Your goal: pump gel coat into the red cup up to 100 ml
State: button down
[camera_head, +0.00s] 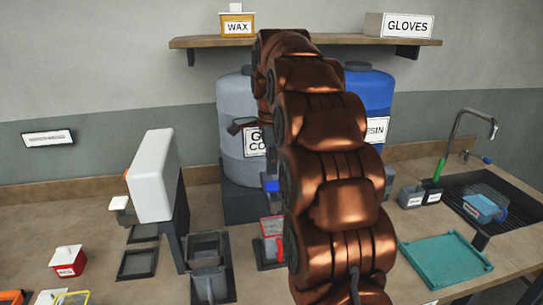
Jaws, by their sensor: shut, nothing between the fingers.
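A clear cup with a red rim and red handle (271,227) stands on a dark square pad at the counter's middle, just left of my arm. This looks like the red cup; its fill level and scale marks cannot be read. The grey gel coat drum (233,110) stands behind it on a dark block, its label partly covered by my arm. A dark lever-like part (241,126) sticks out left at the drum's front; I cannot tell if it is the pump. My arm reaches up in front of the drum, and my gripper is hidden behind its links.
A blue drum (372,92) stands right of the arm. Grey containers (208,262) and a white upright unit (152,175) stand left. A teal tray (444,260) and a sink (490,205) lie right. A shelf (330,41) holds wax (237,25) and gloves (402,26) boxes.

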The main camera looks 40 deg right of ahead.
aim_at(272, 183)
jog(key=shift+f+p, duration=0.4)
jog(key=shift+f, duration=0.9)
notch_tip(272, 183, down, 4)
jog(key=shift+r+b, duration=0.15)
jog(key=shift+b, duration=1.1)
jog(key=shift+s+a, duration=0.1)
jog(key=shift+s, duration=0.05)
dwell(0.3)
notch_tip(272, 183, up, 4)
jog(key=shift+r+p, duration=0.25)
jog(key=shift+p, duration=0.35)
jog(key=shift+r+b, duration=0.7)
jog(key=shift+r, duration=1.5)
notch_tip(272, 183, up, 5)
jog(key=p, duration=0.4)
jog(key=shift+r, duration=0.2)
